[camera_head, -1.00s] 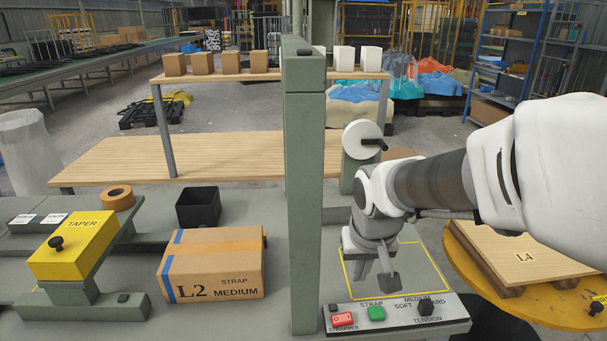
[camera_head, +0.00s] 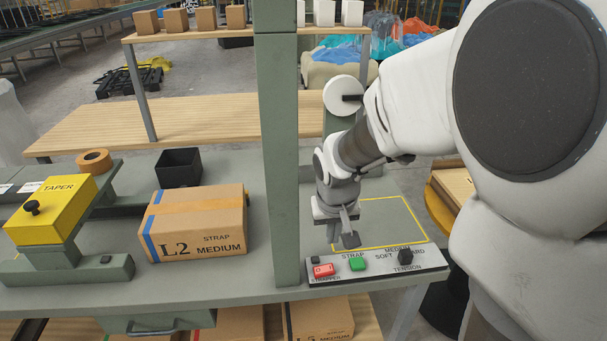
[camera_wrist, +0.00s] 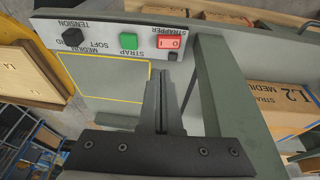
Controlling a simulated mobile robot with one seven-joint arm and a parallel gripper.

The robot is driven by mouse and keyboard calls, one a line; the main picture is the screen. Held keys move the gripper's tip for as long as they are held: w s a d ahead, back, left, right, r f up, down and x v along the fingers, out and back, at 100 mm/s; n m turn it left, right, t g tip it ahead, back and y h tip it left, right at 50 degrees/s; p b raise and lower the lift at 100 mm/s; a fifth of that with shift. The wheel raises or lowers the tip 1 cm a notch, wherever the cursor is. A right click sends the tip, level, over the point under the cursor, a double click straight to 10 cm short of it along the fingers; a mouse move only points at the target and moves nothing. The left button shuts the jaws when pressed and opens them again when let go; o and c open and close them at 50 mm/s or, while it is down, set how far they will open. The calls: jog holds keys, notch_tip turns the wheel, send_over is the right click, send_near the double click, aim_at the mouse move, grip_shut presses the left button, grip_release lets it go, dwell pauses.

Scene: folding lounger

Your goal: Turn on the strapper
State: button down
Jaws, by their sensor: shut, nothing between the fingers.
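The strapper panel (camera_head: 380,262) is a grey strip at the front edge of the workbench. It carries a red rocker switch (camera_head: 324,270) labelled STRAPPER, a green STRAP button (camera_head: 357,264) and a black TENSION knob (camera_head: 405,256). In the wrist view the red switch (camera_wrist: 170,43) shows I and 0 marks. I cannot tell which side is pressed. My gripper (camera_head: 350,241) is shut and empty, just above and behind the green button, apart from the switch. In the wrist view its fingertips (camera_wrist: 162,78) point toward the panel, below the red switch.
A green post (camera_head: 279,150) stands just left of the panel. A cardboard box (camera_head: 195,222) marked L2 and a yellow taper (camera_head: 50,212) sit farther left. A yellow-outlined area (camera_head: 385,222) behind the panel is clear.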

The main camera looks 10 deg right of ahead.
aim_at(333, 268)
jog(key=x, duration=0.3)
jog(key=b+x, duration=0.1)
jog(key=x, duration=0.3)
jog(key=s+b+x, duration=0.1)
jog(key=x, duration=0.3)
jog(key=shift+d+f, duration=0.2)
jog(key=shift+d, duration=0.05)
jog(key=shift+f+b, duration=0.15)
jog(key=shift+b, duration=0.3)
jog(key=shift+d+f+y+b, duration=0.3)
jog(key=shift+f+y+b, duration=0.15)
jog(key=shift+b, duration=0.65)
jog(key=shift+r, duration=0.2)
jog(key=shift+a, duration=0.1)
jog(key=shift+a+r+p, duration=0.25)
jog(key=shift+a+p, duration=0.4)
jog(key=shift+a, duration=0.1)
